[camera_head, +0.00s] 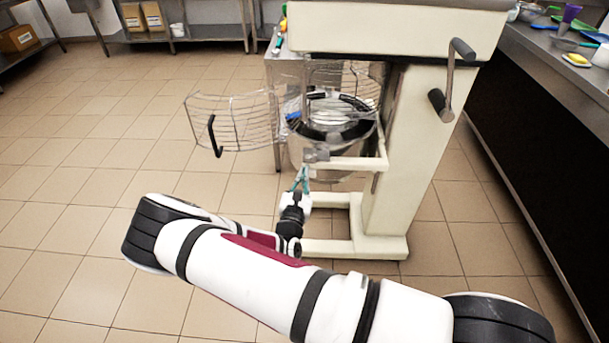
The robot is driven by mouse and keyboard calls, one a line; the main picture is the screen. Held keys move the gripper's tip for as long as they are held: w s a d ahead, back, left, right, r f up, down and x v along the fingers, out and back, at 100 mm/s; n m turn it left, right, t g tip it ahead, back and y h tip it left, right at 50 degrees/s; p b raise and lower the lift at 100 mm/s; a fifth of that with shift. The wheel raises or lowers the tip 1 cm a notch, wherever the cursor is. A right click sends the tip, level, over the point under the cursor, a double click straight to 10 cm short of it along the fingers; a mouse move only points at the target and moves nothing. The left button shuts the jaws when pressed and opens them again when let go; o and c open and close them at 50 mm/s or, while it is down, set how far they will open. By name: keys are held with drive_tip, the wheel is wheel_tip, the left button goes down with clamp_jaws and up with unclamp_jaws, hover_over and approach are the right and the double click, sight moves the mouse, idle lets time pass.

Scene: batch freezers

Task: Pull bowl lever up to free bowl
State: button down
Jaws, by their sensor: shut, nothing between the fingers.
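A large cream mixer (385,150) stands on the tiled floor. Its steel bowl (300,157) sits between the arms of a cream bowl support (352,163). A small grey metal clamp or lever (316,153) is at the front end of the support arm. A larger metal lever with black grips (449,85) is on the mixer's right side. I cannot tell which is the bowl lever. My gripper (303,172), with teal fingers, is shut and empty. It points up just below the grey clamp; whether it touches is too small to tell.
A wire guard (235,118) with a black handle swings out to the left of the bowl. The mixer's cream base (345,247) extends along the floor below my gripper. A counter with dishes (560,75) runs along the right. Open floor lies to the left.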

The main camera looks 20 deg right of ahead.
drive_tip(key=shift+w+r+p, duration=0.2)
drive_tip(key=shift+r+p, duration=0.2)
drive_tip(key=shift+p, duration=0.2)
idle(0.3)
